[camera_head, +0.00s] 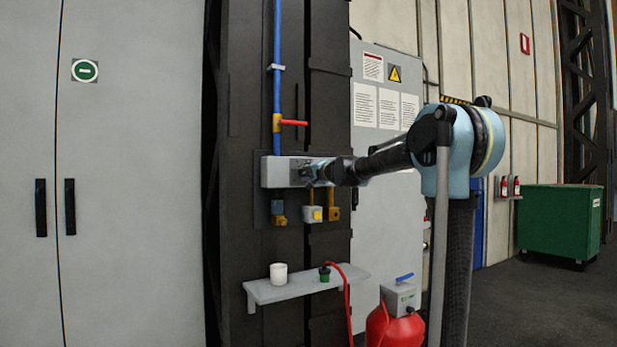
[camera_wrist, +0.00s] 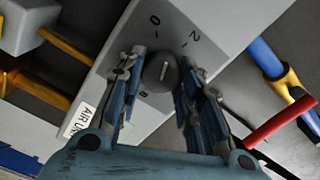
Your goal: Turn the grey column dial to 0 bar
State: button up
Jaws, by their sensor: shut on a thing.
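The grey column dial (camera_wrist: 158,74) is a round knob on a grey panel (camera_wrist: 195,20), marked 0, 2 and 8 in the wrist view. Its pale pointer line lies between the 0 and the 2, seemingly nearer the 0. My gripper (camera_wrist: 160,57) is shut on the dial, one finger on each side of it. In the head view my gripper (camera_head: 315,171) is at the front of the grey box (camera_head: 274,172) on the dark column. The dial itself is hidden there behind my gripper.
A blue pipe (camera_head: 277,60) with a red-handled valve (camera_head: 293,123) runs above the box; the red handle (camera_wrist: 280,122) is close to my right finger in the wrist view. Yellow fittings (camera_head: 333,213) hang below. A shelf (camera_head: 300,289) holds a white cup (camera_head: 278,273).

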jog(key=shift+d+n, duration=0.1)
jog(key=shift+n, duration=1.8)
jog(key=o, duration=1.1)
jog(key=shift+w+f, duration=0.1)
jog(key=shift+f, duration=0.05)
jog(key=shift+c, duration=0.2)
jog(key=shift+s, duration=0.2)
jog(key=v, duration=1.1)
jog(key=shift+s+d, duration=0.15)
jog(key=shift+d, duration=0.15)
